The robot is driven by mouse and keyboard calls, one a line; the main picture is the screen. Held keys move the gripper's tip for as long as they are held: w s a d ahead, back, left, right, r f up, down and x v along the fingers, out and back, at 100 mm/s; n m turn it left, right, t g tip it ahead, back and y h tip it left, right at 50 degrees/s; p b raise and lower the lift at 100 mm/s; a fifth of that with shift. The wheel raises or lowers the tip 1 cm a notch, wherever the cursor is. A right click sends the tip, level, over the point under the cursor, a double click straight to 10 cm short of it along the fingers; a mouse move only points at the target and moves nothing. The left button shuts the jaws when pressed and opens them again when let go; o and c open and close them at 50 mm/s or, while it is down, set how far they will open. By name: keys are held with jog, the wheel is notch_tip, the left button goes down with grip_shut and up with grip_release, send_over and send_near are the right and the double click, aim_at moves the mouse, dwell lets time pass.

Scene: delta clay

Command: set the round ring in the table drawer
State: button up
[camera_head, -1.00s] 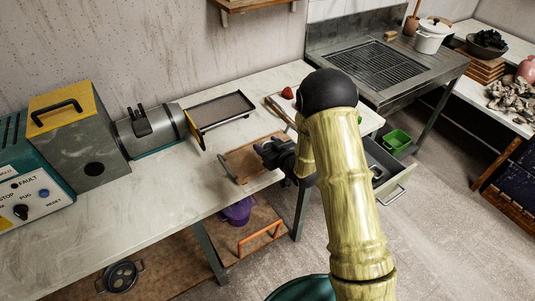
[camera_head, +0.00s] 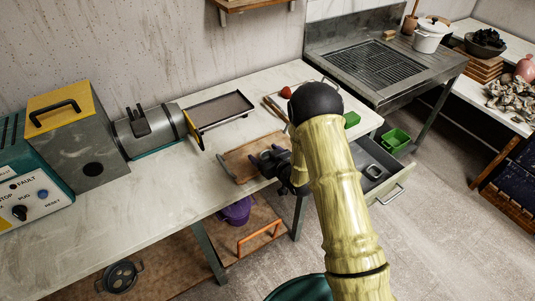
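The table drawer (camera_head: 389,194) is pulled out under the right end of the table. A small grey, loop-shaped item (camera_head: 374,171) lies in it; I cannot tell whether this is the round ring. I make out no other clear ring. My gripper (camera_head: 270,162) is dark and sits at the right end of a wooden tray, left of the drawer. Its fingers are small and partly blend together, so I cannot tell whether they are open or hold anything. My arm hides part of the table and the drawer's left side.
The wooden tray (camera_head: 230,163) has metal handles. A dark flat tray (camera_head: 219,112), a red item (camera_head: 286,92) and a green block (camera_head: 352,120) are on the table (camera_head: 130,205). A green bin (camera_head: 396,141) stands beyond the drawer.

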jog(key=shift+d, duration=0.25)
jog(key=shift+r, duration=0.2)
jog(key=shift+s+d, duration=0.1)
jog(key=shift+d, duration=0.05)
jog(key=b+v, duration=0.2)
jog(key=v, duration=0.9)
jog(key=shift+s+d+r, duration=0.15)
jog(key=shift+s+r, duration=0.05)
